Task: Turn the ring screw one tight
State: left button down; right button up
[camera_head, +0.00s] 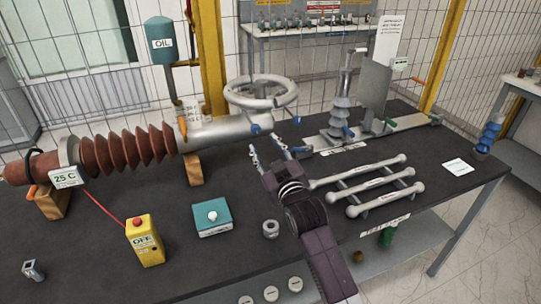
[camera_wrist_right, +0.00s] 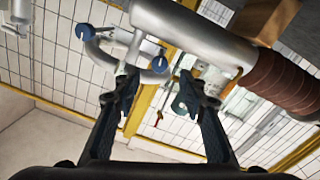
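The grey horizontal bushing (camera_head: 228,131) lies across the left half of the bench, with a ribbed brown-red insulator (camera_head: 125,150) and a pale ring-shaped wheel (camera_head: 262,93) on top. Two blue-ended screws, one near (camera_head: 256,129) and one far (camera_head: 297,120), sit at its right end. I cannot tell which is ring screw one. My right gripper (camera_head: 266,147) is open and empty, just in front of this end. In the right wrist view, a blue knob (camera_wrist_right: 160,64) shows beyond and between the open fingertips (camera_wrist_right: 156,82); another blue knob (camera_wrist_right: 85,32) is farther left. My left gripper is not in view.
Grey rods on a rack (camera_head: 365,185) lie right of my right arm. A yellow OFF box (camera_head: 145,241), a teal button box (camera_head: 212,220) and a metal nut (camera_head: 270,229) stand on the bench. A grey insulator assembly (camera_head: 341,115) stands behind.

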jog(key=shift+v, duration=2.05)
